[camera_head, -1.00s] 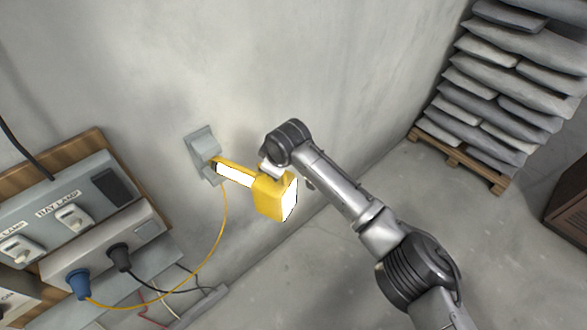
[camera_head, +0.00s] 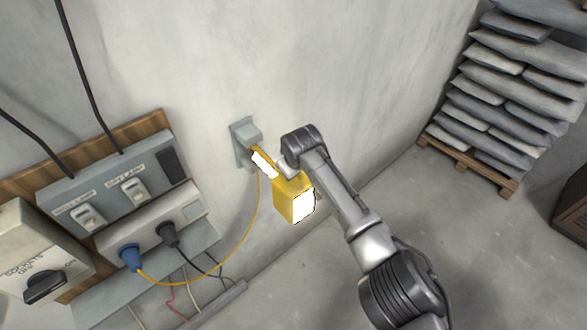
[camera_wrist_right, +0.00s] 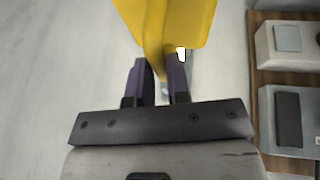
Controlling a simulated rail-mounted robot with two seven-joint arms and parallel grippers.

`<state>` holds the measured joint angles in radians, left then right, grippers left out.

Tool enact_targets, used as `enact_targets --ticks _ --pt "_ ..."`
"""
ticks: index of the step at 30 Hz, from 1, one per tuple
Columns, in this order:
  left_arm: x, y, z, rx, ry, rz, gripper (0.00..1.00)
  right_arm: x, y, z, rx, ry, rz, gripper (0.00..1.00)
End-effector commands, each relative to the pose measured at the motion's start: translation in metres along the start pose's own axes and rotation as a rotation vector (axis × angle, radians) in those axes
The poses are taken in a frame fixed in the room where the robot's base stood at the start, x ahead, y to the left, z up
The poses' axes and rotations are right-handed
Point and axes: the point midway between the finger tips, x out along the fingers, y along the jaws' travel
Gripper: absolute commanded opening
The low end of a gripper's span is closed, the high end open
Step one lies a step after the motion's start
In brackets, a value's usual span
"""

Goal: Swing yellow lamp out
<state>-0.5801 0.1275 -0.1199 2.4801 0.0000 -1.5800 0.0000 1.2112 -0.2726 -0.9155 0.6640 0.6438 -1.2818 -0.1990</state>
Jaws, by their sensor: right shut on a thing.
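The yellow lamp (camera_head: 284,205) is on a short yellow arm that comes from a grey wall bracket (camera_head: 240,145). Its front face and the strip along its arm are bright white. The lamp angles away from the wall, down and right of the bracket. My right gripper (camera_head: 287,170) is at the lamp's top, partly hidden by my wrist. In the right wrist view the yellow lamp (camera_wrist_right: 165,22) fills the top middle. The dark fingers of my right gripper (camera_wrist_right: 160,85) are shut on its narrow lower part. My left gripper is not in view.
A switch panel (camera_head: 60,200) on a wooden board is at the left, with a blue plug (camera_head: 130,257) below it. A yellow cable (camera_head: 238,243) hangs from the plug to the lamp. Stacked sacks (camera_head: 500,90) on a pallet stand at right. The floor between is clear.

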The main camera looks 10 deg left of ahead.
Motion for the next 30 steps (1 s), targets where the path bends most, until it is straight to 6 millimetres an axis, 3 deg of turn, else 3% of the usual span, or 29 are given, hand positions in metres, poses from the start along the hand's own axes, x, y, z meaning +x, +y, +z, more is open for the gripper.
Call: enact_targets --ticks 8,9,17,30 --pt "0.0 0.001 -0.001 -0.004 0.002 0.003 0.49 0.002 -0.001 0.001 0.001 -0.001 -0.001 0.0" --pt "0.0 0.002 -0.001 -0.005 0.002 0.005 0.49 0.002 -0.001 0.001 0.001 -0.001 -0.001 0.18" --pt "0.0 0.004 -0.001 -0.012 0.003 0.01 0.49 0.001 -0.001 0.001 0.001 0.0 0.0 0.42" --pt "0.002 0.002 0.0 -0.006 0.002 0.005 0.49 -0.01 0.0 0.0 0.0 0.002 0.0 0.42"
